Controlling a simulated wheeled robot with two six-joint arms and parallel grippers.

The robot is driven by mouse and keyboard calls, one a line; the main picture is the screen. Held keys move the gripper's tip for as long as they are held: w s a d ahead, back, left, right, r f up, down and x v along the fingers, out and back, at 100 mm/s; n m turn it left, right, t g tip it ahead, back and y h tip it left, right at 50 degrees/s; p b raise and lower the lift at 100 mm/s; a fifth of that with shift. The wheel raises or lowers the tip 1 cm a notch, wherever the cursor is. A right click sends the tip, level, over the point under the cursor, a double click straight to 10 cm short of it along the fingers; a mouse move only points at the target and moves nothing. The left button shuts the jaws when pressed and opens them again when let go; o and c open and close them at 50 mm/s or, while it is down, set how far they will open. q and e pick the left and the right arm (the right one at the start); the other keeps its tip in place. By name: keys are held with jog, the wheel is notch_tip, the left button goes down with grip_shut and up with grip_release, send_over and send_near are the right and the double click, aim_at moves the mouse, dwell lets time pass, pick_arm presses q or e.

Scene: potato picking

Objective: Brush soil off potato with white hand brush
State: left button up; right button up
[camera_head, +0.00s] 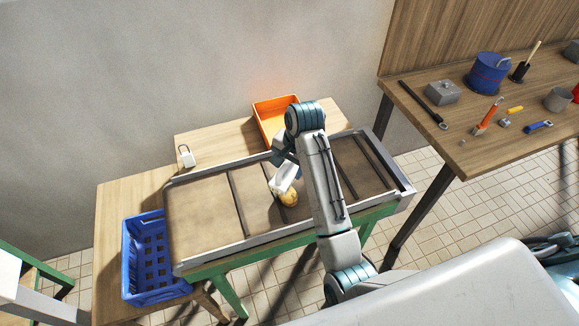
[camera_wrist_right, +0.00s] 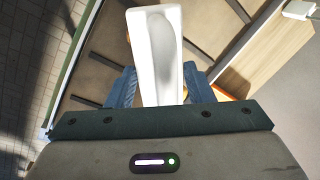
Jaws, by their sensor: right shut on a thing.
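My right gripper (camera_head: 283,168) is shut on the white hand brush (camera_head: 284,180) above the sorting table. In the right wrist view the brush (camera_wrist_right: 157,55) sits between the two blue fingers (camera_wrist_right: 160,88), its long white body pointing away from the gripper. The yellow-brown potato (camera_head: 289,198) lies on the brown table surface, just below the brush in the head view. The brush overlaps its upper edge there; I cannot tell whether they touch. In the wrist view the brush hides most of what lies beneath. My left gripper is not in view.
The sorting table (camera_head: 233,247) has a raised metal rim and dark crossbars. A blue crate (camera_head: 130,262) stands at its left end, an orange crate (camera_head: 272,104) behind it. A small white object (camera_head: 186,157) sits at the back left. A tool bench (camera_head: 466,160) stands at right.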

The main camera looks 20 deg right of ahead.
dwell(0.3)
jog(key=shift+g, duration=0.3)
jog(key=shift+f, duration=3.1)
jog(key=shift+f, duration=0.55)
jog(key=shift+a, duration=0.1)
